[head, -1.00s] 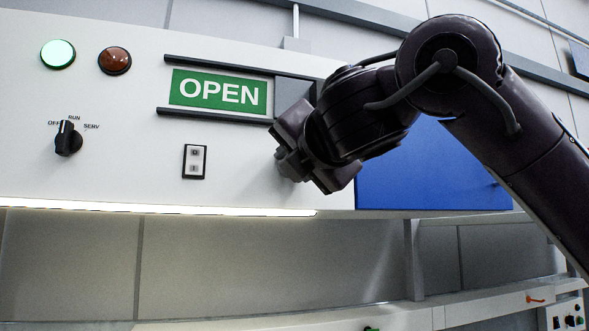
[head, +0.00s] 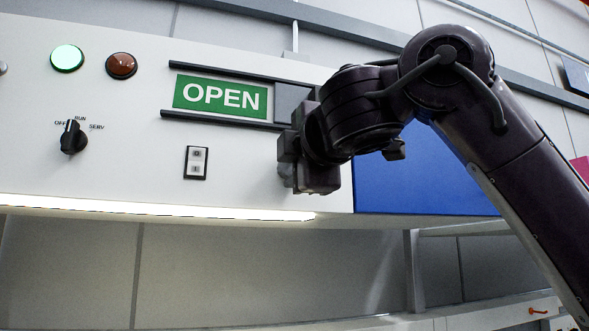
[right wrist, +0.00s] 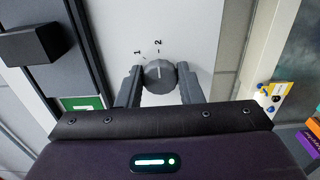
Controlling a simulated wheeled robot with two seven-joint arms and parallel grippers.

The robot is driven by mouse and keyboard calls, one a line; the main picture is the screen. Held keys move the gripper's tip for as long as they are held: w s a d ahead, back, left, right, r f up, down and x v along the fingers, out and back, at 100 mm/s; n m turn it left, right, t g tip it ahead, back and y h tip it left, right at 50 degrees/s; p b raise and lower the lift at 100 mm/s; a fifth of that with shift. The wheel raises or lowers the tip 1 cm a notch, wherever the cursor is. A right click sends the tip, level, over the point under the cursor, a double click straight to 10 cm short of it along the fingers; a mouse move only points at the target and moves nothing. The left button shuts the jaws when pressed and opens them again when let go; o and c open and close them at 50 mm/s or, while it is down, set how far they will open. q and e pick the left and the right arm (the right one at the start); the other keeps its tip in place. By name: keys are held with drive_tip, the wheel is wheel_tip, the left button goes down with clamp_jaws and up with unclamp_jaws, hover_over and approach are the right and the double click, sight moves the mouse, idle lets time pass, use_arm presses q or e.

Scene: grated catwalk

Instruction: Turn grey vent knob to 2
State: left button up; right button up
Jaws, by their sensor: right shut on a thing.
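The grey vent knob (right wrist: 159,75) sits on the white panel in the right wrist view. The marks 1 and 2 are printed beyond it, 1 to the upper left and 2 almost straight above. A faint light line on its face seems to point up, about toward 2. My right gripper (right wrist: 160,80) is shut on the knob, one finger on each side. In the head view my right gripper (head: 288,162) is against the panel below the OPEN sign, and it hides the knob. My left gripper is in neither view.
The panel also bears an OPEN sign (head: 221,97) in a sliding track, a black selector knob (head: 73,138), a rocker switch (head: 196,163), a green lamp (head: 67,58) and a red-brown lamp (head: 121,65). A blue panel (head: 425,175) lies behind my right arm.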

idle(0.4)
drive_tip(key=o, duration=1)
drive_tip(key=shift+d, duration=0.1)
drive_tip(key=shift+c, duration=0.2)
drive_tip(key=shift+s, duration=0.1)
drive_tip(key=b+v, duration=0.5)
drive_tip(key=v, duration=0.2)
drive_tip(key=shift+s, duration=0.3)
